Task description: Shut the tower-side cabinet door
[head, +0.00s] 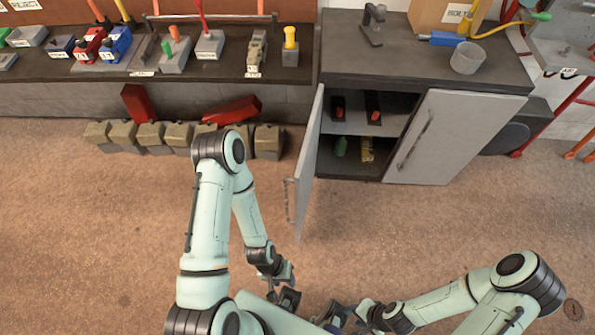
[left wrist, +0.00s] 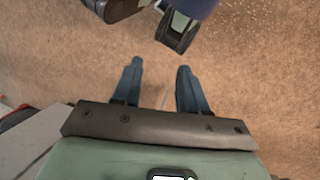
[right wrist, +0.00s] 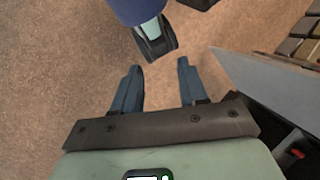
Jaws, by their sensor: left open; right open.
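The grey cabinet (head: 400,60) stands at the back right. Its left door (head: 306,160) is swung wide open toward me, seen nearly edge-on, with a bar handle (head: 288,200) on its outer face. Its right door (head: 450,135) is shut. In the right wrist view, a grey door panel (right wrist: 265,88) lies to the right of the fingers, apart from them. My left gripper (left wrist: 157,82) is open and empty, low in front of the open door. My right gripper (right wrist: 158,82) is open and empty, to the right of the left one in the head view.
Shelves inside the cabinet hold red-ended items (head: 338,108), a green bottle (head: 341,146) and a yellow item (head: 367,150). Tan blocks (head: 180,135) and red pieces (head: 232,110) lie left of the door. The floor before the cabinet is clear.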

